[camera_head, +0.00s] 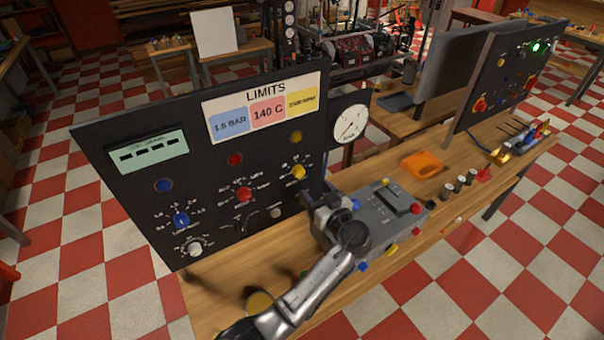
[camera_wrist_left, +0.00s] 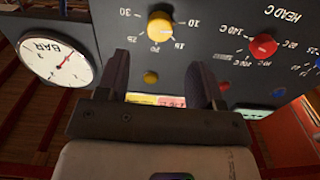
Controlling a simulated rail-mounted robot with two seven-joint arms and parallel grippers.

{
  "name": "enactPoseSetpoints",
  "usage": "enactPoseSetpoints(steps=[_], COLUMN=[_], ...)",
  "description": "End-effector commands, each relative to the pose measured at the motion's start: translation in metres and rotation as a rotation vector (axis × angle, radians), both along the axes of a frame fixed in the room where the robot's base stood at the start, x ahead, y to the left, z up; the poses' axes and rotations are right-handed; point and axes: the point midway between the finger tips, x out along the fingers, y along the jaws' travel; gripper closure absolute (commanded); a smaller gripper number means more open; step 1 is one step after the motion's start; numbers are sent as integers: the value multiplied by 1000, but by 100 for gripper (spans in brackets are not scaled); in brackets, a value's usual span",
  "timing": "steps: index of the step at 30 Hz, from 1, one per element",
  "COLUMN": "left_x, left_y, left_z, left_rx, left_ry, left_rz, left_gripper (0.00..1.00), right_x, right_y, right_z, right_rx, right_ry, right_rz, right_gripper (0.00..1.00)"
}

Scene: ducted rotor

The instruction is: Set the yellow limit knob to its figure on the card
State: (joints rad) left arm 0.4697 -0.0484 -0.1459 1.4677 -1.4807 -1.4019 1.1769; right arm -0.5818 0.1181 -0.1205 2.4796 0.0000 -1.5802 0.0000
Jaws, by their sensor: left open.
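The yellow limit knob (camera_head: 298,171) sits at the right of the dark panel's knob row. In the left wrist view the yellow knob (camera_wrist_left: 161,26) appears inverted, ringed by figures including 10, 15, 20 and 30. The LIMITS card (camera_head: 262,108) has blue, pink and yellow fields; blue seems to read 1.5 BAR, pink 140 C, and the yellow figure is too small to read surely. My left gripper (camera_head: 326,207) is open, in front of the panel's lower right; in the wrist view its fingers (camera_wrist_left: 160,80) stand apart, empty, clear of the knob. My right gripper is not in view.
A red knob (camera_head: 244,194) and a blue knob (camera_head: 181,218) share the panel, with a white knob (camera_head: 195,248) below. A round gauge (camera_head: 348,131) adjoins its right edge. A grey box (camera_head: 385,213) and an orange tray (camera_head: 422,164) stand on the wooden bench.

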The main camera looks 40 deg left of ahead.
Motion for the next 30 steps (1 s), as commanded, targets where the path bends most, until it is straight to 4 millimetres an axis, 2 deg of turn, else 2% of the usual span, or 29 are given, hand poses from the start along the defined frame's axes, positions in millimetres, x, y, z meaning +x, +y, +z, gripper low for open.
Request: enactPoseSetpoints(steps=[6, 12, 19, 28, 30], left_x=[13, 21, 25, 25, 25], left_y=[37, 59, 69, 70, 70], left_z=[2, 1, 0, 0, 0], left_rx=[3, 2, 0, -1, -1], left_ry=[2, 2, 2, 1, 1], left_rz=[1, 0, 0, 0, 0], left_gripper=[39, 39, 39, 39, 44], right_x=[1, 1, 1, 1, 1], right_y=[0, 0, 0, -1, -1], right_z=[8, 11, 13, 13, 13], right_rx=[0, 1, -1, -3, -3], right_ry=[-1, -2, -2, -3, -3], right_rz=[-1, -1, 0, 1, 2], right_gripper=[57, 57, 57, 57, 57])
